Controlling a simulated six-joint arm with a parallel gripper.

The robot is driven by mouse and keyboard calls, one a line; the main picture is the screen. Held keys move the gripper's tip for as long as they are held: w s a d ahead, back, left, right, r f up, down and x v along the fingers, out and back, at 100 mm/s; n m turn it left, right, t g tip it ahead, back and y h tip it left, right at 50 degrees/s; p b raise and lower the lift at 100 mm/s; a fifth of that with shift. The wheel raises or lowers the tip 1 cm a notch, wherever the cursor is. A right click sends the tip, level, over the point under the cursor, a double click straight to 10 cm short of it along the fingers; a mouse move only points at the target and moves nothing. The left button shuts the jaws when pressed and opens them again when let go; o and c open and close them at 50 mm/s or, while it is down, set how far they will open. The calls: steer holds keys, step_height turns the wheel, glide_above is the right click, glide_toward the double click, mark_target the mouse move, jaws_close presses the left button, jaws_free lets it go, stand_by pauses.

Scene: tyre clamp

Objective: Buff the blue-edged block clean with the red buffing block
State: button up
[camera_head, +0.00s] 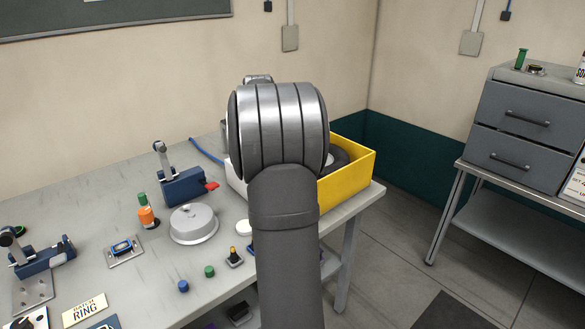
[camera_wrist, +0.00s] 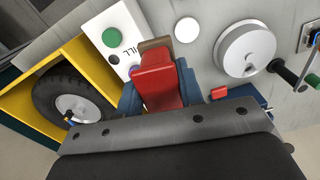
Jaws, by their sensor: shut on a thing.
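In the wrist view the red buffing block (camera_wrist: 160,82) with a brown end sits between the blue fingers of my gripper (camera_wrist: 158,92), which is shut on it. In the head view my own arm hides the gripper and the red block. A small blue-edged block (camera_head: 123,246) lies on a grey plate on the bench, left of the round grey disc. What looks like its edge (camera_wrist: 315,40) shows at the far right of the wrist view; its surface is too small to judge. The held block is well apart from it, nearer the yellow box.
A yellow box (camera_head: 352,180) with a tyre stands at the bench's right end. A blue clamp with a red tip (camera_head: 183,186), a grey disc (camera_head: 194,226) and an orange bottle (camera_head: 147,216) stand near the blue-edged block. Another clamp (camera_head: 40,258) is at left.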

steer(key=s+a+f+n, duration=0.1)
steer(key=s+a+n, duration=0.35)
steer(key=a, duration=0.85)
steer(key=s+a+f+n, duration=0.1)
steer(key=s+a+n, duration=0.1)
steer(key=a+n, duration=0.75)
steer(key=s+a+f+n, duration=0.1)
steer(key=s+a+n, duration=0.2)
steer(key=a, duration=1.3)
steer(key=shift+s+a+f+n, duration=0.1)
steer(key=shift+s+f+n, duration=0.4)
steer(key=shift+f, duration=1.55)
steer(key=shift+s+a+f+n, duration=0.1)
steer(key=shift+s+f+n, duration=0.4)
steer(key=shift+f, duration=1.6)
steer(key=shift+s+a+f+n, duration=0.1)
steer(key=shift+s+f+n, duration=0.35)
steer(key=shift+f, duration=1.6)
steer(key=shift+s+a+f, duration=0.55)
steer(key=shift+a, duration=0.1)
steer(key=shift+s+a, duration=1.6)
steer(key=shift+w+d, duration=2.25)
step_height(320, 180, up, 8)
